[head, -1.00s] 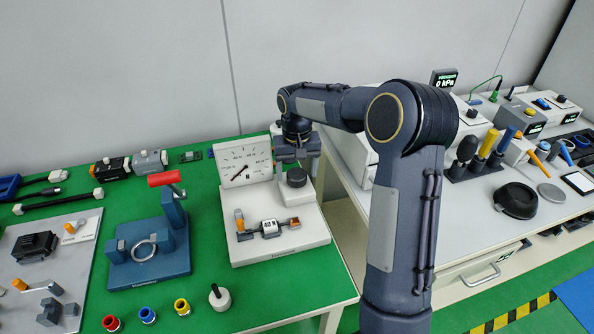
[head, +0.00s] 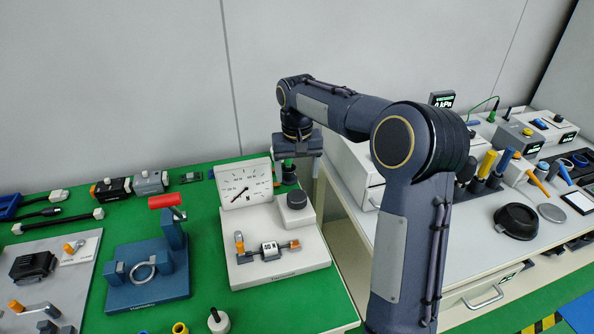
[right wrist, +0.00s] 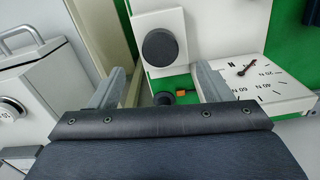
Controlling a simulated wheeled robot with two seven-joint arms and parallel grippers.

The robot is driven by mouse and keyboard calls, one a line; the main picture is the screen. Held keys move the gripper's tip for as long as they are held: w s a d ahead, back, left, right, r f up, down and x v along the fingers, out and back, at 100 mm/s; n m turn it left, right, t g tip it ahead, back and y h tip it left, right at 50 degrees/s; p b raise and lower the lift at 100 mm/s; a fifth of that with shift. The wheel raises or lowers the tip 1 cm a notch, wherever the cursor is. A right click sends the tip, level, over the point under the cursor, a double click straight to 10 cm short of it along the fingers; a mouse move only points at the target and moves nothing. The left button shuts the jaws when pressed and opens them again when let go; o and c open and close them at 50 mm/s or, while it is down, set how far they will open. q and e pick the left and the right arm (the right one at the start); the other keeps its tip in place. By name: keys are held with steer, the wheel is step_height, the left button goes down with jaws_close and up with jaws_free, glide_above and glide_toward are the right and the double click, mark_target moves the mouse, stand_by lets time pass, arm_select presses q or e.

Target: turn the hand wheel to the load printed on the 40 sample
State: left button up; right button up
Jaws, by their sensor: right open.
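The white load tester (head: 310,262) stands on the green bench. Its dark round hand wheel (head: 296,199) sits at the right, and also shows in the right wrist view (right wrist: 160,47). The dial gauge (head: 262,184) stands at its back left; its dark needle points to the lower left in the head view. A sample (head: 269,250) with a white label lies between the tester's clamps; its print is too small to read surely. My right gripper (right wrist: 157,82) is open and empty, above and behind the wheel, apart from it. My left gripper is not in view.
A blue fixture with a red handle (head: 165,201) stands left of the tester. A white bench (head: 440,240) with devices and a black bowl (head: 516,222) lies to the right, across a gap.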

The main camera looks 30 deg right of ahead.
mark_target(297, 195)
steer(key=shift+r+n+p, duration=0.15)
steer(key=shift+n+p, duration=0.25)
steer(key=n+p, duration=0.2)
steer(key=n, duration=0.2)
steer(key=shift+w+r, duration=0.15)
steer(key=n+p, duration=0.1)
steer(key=n, duration=0.2)
steer(key=shift+p, duration=0.35)
steer(key=shift+f+n, duration=0.35)
steer(key=shift+n, duration=0.25)
step_height(297, 195, down, 8)
steer(key=shift+r, duration=0.15)
steer(key=shift+c, duration=0.4)
steer(key=c, duration=0.9)
